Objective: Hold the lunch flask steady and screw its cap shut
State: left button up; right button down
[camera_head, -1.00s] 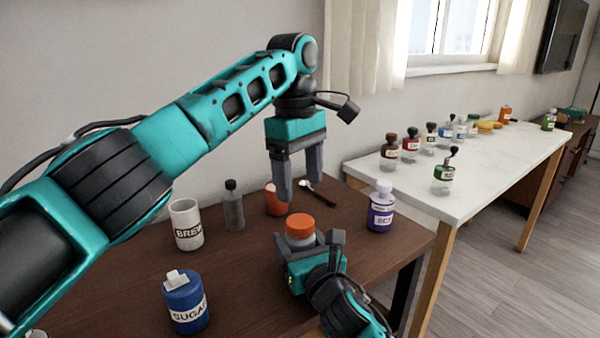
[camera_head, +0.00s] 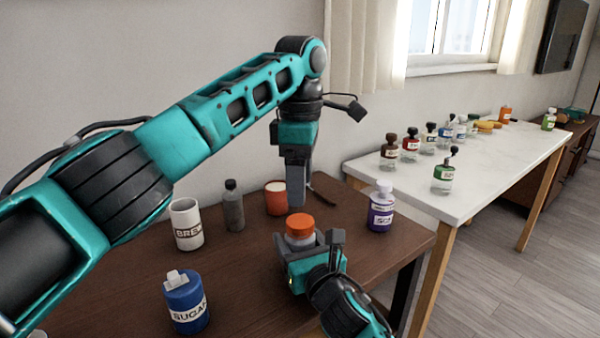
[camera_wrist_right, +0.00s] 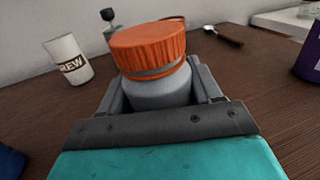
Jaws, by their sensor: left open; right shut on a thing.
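The lunch flask (camera_head: 301,239) stands on the brown table with its orange ribbed cap (camera_head: 300,226) on top. In the right wrist view the grey flask body (camera_wrist_right: 160,92) is between my right fingers, and the orange cap (camera_wrist_right: 148,45) sits on it with a thin grey band showing below. My right gripper (camera_head: 318,243) is shut on the flask body. My left gripper (camera_head: 296,203) points down just above the cap, apart from it. It is seen edge-on, so one finger largely hides the other.
A white BREW mug (camera_head: 187,232), grey bottle (camera_head: 233,212) and orange cup (camera_head: 275,204) stand behind. A blue SUGAR jar (camera_head: 186,308) is front left, a purple bottle (camera_head: 381,215) right. A spoon (camera_wrist_right: 224,36) lies behind. A white table (camera_head: 480,165) holds several bottles.

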aim_at(300, 220)
pick_arm(q)
notch_tip(300, 220, down, 7)
jog(key=shift+f, duration=0.1)
dwell(0.3)
